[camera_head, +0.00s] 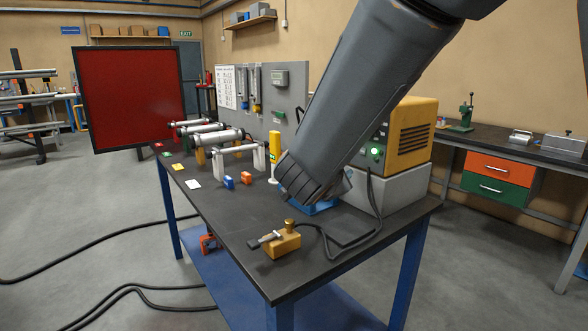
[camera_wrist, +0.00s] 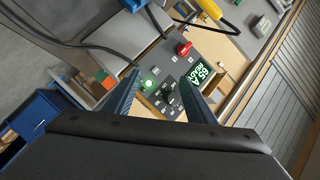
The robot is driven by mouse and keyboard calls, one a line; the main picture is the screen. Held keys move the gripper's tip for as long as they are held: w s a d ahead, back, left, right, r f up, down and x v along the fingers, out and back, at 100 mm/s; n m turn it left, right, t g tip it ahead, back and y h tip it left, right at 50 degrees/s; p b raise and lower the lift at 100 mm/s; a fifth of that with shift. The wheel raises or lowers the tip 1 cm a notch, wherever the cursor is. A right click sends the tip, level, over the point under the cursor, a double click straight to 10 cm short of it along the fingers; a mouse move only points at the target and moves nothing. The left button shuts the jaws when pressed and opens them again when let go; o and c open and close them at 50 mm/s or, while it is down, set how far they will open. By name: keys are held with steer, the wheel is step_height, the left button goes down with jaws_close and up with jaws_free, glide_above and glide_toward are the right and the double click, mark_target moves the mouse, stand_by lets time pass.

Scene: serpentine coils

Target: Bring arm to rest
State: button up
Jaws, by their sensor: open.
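My arm reaches down from the upper right in the head view, over the dark workbench (camera_head: 225,212). Its dark far end is in front of the yellow machine, and my fingers cannot be made out there. In the wrist view my gripper (camera_wrist: 159,82) has its two blue-grey fingers spread apart with nothing held between them. Beyond the fingers is a dark control panel (camera_wrist: 176,70) with a lit green button, knobs, a red switch and a green display reading 65 A READY.
The yellow machine (camera_head: 414,135) stands on a grey box (camera_head: 398,190) at the bench's right. A yellow tool with a brass knob (camera_head: 284,245) lies near the front edge, its cable trailing right. Metal tubes on supports (camera_head: 238,148) stand behind. A red screen (camera_head: 132,100) is at left.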

steer(key=s+f+n+g+y, duration=0.2)
steer(key=s+f+n, duration=0.1)
steer(key=f, duration=0.2)
steer(key=s+f+n+g+y, duration=0.2)
steer(key=s+f+n, duration=0.1)
steer(key=f+n, duration=0.1)
steer(key=s+f+n+g+y, duration=0.2)
steer(key=s+f+n+y, duration=0.1)
steer(key=f, duration=0.3)
steer(key=shift+s, duration=0.2)
steer(key=s+d+f+n+g, duration=0.2)
steer(key=s+d+f+g, duration=0.1)
steer(key=s, duration=0.7)
steer(key=s+d+f+n+g+h, duration=0.1)
steer(key=s+d+f+n+g, duration=0.2)
steer(key=s, duration=0.6)
steer(key=shift+s+d+f+g, duration=0.4)
steer(key=shift+d+g, duration=0.7)
steer(key=shift+d, duration=0.15)
